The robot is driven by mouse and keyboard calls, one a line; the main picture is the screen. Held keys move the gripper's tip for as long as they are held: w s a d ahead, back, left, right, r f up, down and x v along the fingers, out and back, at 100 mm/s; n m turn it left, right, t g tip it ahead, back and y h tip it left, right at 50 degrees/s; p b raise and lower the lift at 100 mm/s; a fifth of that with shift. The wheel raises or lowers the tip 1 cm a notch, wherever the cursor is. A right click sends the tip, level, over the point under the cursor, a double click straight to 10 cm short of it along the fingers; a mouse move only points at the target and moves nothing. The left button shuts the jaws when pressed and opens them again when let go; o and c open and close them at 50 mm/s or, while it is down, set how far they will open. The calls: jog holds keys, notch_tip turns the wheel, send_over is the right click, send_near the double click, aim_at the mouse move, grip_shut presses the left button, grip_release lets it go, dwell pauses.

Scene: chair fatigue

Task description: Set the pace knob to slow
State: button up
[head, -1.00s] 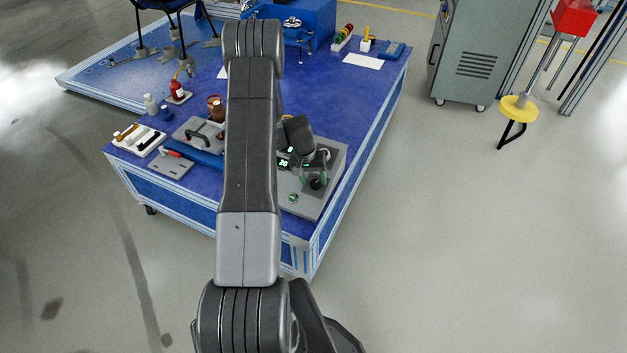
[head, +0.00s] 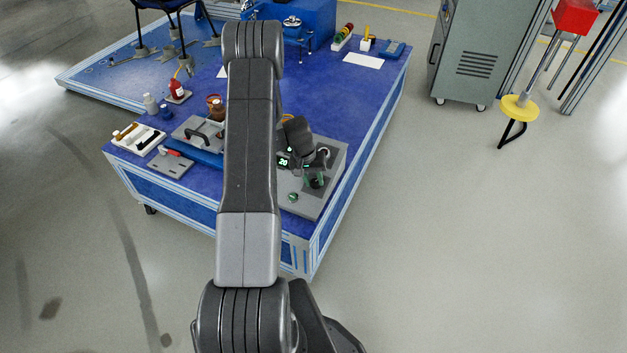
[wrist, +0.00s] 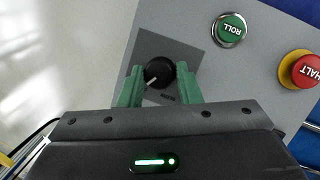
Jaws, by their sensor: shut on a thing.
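The black pace knob (wrist: 160,73) sits on a darker grey square of the control panel (wrist: 205,75) in the wrist view. Its white pointer line points to the lower left in that view. The lettering by the knob is partly covered and not readable. My gripper (wrist: 159,69) has its two green fingers on either side of the knob and is shut on it. In the head view my gripper (head: 315,178) is down at the panel and hides the knob there.
A lit display (head: 284,162) reads 20. A clamp plate (head: 196,133) and tray (head: 137,139) lie to the left.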

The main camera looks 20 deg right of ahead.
jog(key=n+b, duration=0.1)
jog(key=b, duration=0.1)
jog(key=n+h+b, duration=0.1)
jog(key=n+b, duration=0.1)
jog(key=b, duration=0.1)
jog(key=shift+a+f+n, duration=0.15)
jog(key=shift+f+n, duration=0.15)
jog(key=shift+f, duration=0.05)
jog(key=n+h+b, duration=0.1)
jog(key=n+b, duration=0.2)
jog(key=b, duration=0.1)
jog(key=shift+n+h+b, duration=0.3)
jog(key=n+h+b, duration=0.1)
jog(key=n+b, duration=0.2)
jog(key=b, duration=0.1)
jog(key=shift+a+t, duration=0.15)
jog(key=shift+t, duration=0.25)
jog(key=n+b, duration=0.2)
jog(key=b, duration=0.1)
jog(key=shift+s+r+n+t+h, duration=0.1)
jog(key=shift+r+n+t+h, duration=0.05)
jog(key=shift+n+t+h, duration=0.2)
jog(key=shift+r+n, duration=0.1)
jog(key=shift+n, duration=0.15)
jog(key=o, duration=1)
jog(key=p+v, duration=0.4)
jog(key=v, duration=1)
jog(key=shift+a, duration=0.15)
